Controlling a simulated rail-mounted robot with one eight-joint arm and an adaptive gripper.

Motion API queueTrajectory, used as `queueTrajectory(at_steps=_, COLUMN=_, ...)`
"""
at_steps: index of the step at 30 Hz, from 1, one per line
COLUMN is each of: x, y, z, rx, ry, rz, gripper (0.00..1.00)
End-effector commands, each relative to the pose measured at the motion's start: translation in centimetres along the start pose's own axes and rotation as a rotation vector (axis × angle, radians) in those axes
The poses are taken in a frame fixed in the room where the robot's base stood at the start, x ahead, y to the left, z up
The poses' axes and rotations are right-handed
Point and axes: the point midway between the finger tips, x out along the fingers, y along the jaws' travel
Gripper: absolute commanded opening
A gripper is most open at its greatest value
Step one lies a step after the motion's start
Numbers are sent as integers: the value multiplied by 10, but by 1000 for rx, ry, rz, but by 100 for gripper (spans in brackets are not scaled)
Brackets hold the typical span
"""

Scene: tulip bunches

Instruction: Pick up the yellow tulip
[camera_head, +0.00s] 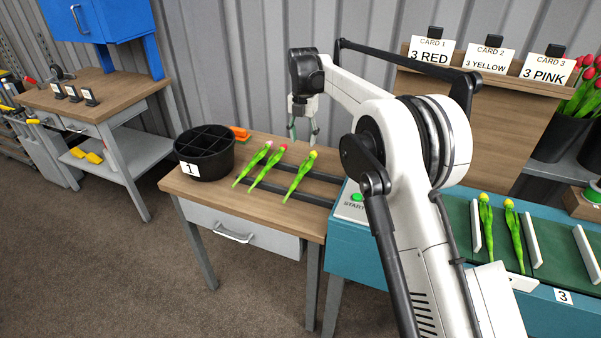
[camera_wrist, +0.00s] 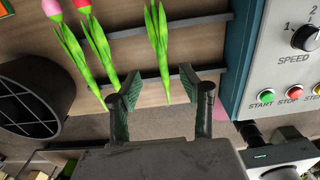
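The yellow tulip (camera_head: 300,174) lies on dark rails on the wooden table, rightmost of three, its bud toward the back. In the wrist view its green stem and leaves (camera_wrist: 161,52) show, and the bud is out of frame. A red tulip (camera_head: 268,166) and a pink tulip (camera_head: 252,164) lie to its left. My gripper (camera_head: 303,138) is open and empty, pointing down near the yellow tulip's bud in the head view. In the wrist view my gripper (camera_wrist: 160,84) has its fingers apart, with the yellow tulip's stem end showing between them. No contact is visible.
A black divided bucket (camera_head: 205,165) labelled 1 stands left of the tulips, with an orange tool (camera_head: 240,133) behind it. A teal conveyor (camera_head: 545,310) at right carries two more yellow-budded tulips (camera_head: 513,236) between white dividers. A control panel (camera_wrist: 285,75) adjoins the table.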

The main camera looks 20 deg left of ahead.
Motion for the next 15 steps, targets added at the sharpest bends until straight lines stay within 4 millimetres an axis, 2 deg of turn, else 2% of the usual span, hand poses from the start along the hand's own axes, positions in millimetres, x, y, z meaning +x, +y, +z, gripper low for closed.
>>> queueTrajectory(at_steps=9, x=56, y=0, z=0, rx=2, ry=0, rz=0, gripper=40)
queueTrajectory(at_steps=15, x=74, y=0, z=0, rx=2, ry=-1, rz=0, gripper=40)
